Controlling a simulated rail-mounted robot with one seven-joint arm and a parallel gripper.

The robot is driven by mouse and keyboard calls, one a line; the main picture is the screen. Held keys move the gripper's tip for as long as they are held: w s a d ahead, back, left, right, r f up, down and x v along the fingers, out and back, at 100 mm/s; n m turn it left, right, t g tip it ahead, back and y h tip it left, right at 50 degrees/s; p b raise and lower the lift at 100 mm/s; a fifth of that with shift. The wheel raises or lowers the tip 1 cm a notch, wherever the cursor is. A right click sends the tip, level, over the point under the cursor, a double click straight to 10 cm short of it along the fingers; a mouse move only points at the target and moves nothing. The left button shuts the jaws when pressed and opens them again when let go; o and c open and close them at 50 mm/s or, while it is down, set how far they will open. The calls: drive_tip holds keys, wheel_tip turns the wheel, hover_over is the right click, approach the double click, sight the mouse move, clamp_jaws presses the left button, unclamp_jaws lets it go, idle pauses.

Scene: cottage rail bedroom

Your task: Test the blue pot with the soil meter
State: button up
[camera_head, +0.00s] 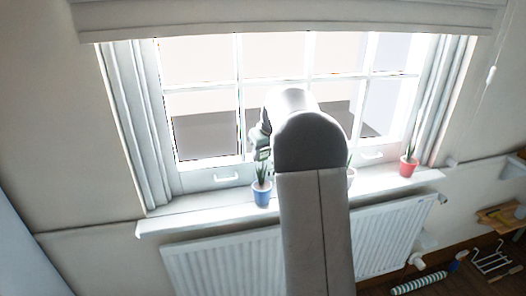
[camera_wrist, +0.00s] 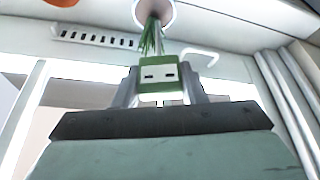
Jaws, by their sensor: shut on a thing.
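The blue pot (camera_head: 262,194) stands on the windowsill left of my arm, with a spiky green plant in it. My gripper (camera_wrist: 162,84) is shut on the green soil meter (camera_wrist: 164,72), whose pale face with two dark marks shows between the fingers. In the head view the meter (camera_head: 263,155) appears just above the blue pot's plant; whether it touches the leaves I cannot tell.
A red pot (camera_head: 408,166) stands at the sill's right end. A white pot (camera_head: 351,176) is mostly hidden behind my arm. The window (camera_head: 205,125) is close behind the sill (camera_head: 210,216), with a radiator (camera_head: 225,262) below. A striped roll (camera_head: 418,284) lies on the floor.

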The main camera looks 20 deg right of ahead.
sight(264, 156)
drive_tip(key=shift+f+b, duration=0.9)
drive_tip(key=shift+f, duration=0.7)
drive_tip(key=shift+f+b, duration=2.2)
drive_tip(key=shift+f, duration=0.6)
drive_tip(key=o, duration=1)
drive_tip(key=v, duration=1.7)
drive_tip(key=shift+r, duration=0.25)
